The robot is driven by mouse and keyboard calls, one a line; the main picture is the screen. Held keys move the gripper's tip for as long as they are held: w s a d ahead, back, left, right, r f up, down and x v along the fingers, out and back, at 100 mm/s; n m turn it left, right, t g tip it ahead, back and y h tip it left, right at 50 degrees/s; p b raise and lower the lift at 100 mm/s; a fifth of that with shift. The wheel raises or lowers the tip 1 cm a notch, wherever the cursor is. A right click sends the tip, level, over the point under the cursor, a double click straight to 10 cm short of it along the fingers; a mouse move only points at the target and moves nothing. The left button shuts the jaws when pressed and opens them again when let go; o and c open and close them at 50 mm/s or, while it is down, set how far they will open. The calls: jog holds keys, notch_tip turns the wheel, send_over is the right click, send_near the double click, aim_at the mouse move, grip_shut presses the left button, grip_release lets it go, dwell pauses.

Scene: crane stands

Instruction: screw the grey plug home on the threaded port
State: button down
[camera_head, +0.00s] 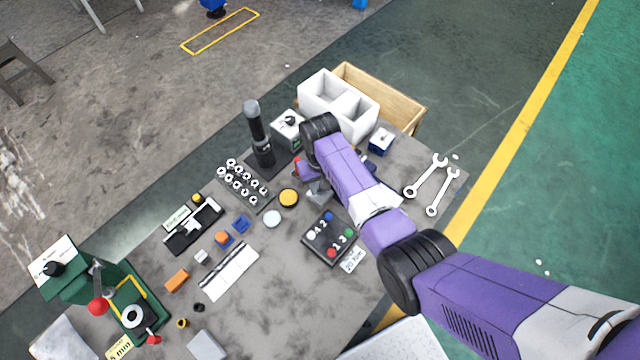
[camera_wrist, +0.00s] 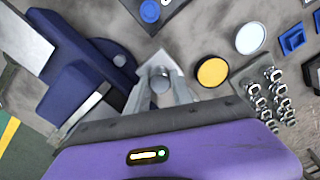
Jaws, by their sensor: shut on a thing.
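My gripper (camera_wrist: 160,78) points down at the table in the wrist view, its two grey fingers shut on a small round grey plug (camera_wrist: 160,86). A light grey block (camera_wrist: 155,62) with a pointed corner lies right under and around the fingertips. The threaded port itself is hidden under the plug and fingers, so I cannot tell how deep the plug sits or whether it is tilted. In the head view the grey block (camera_head: 318,194) shows beside my purple arm, which covers most of the gripper.
A yellow disc (camera_wrist: 212,72) and a pale disc (camera_wrist: 250,38) lie right of the gripper. A rack of several metal fittings (camera_wrist: 270,95) stands further right. A dark blue fixture (camera_wrist: 85,75) stands close on the left. A button box (camera_head: 331,237) sits nearby.

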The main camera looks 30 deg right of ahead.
jog(key=shift+m, duration=0.5)
jog(key=c, duration=1.5)
grip_release()
jog(key=shift+m, duration=0.6)
jog(key=shift+c, duration=0.2)
jog(key=o, duration=0.5)
jog(key=shift+r, duration=2.5)
notch_tip(320, 180, up, 8)
jog(key=b, duration=0.1)
jog(key=shift+f, duration=0.1)
